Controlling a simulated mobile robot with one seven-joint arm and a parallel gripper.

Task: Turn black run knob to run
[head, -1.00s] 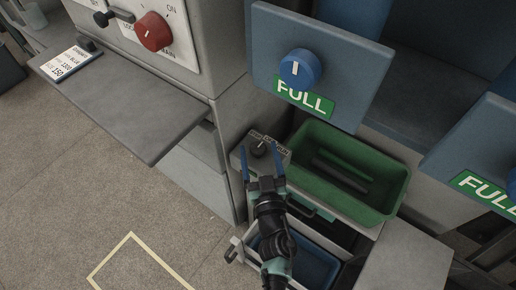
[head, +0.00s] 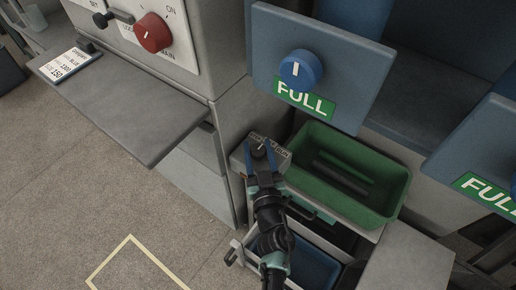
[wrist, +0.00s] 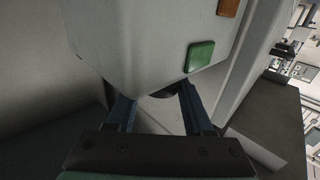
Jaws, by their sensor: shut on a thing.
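The black run knob (head: 259,149) sits on top of a small grey control box (head: 239,158), with a pale pointer line on it. Small labels lie along the box's back edge, too small to read. My gripper (head: 259,154) has its two blue fingers on either side of the knob and is shut on it. In the wrist view the fingers (wrist: 160,103) reach to the box's edge, and only a dark sliver of the knob (wrist: 164,93) shows between them. The rest of the knob is hidden by the box.
A green bin (head: 390,205) with dark bars inside stands right of the box. A blue FULL panel (head: 345,55) with a blue knob (head: 301,69) is behind. A red knob (head: 153,33) is upper left. The wrist view shows a green button (wrist: 200,56) and an orange one (wrist: 229,6).

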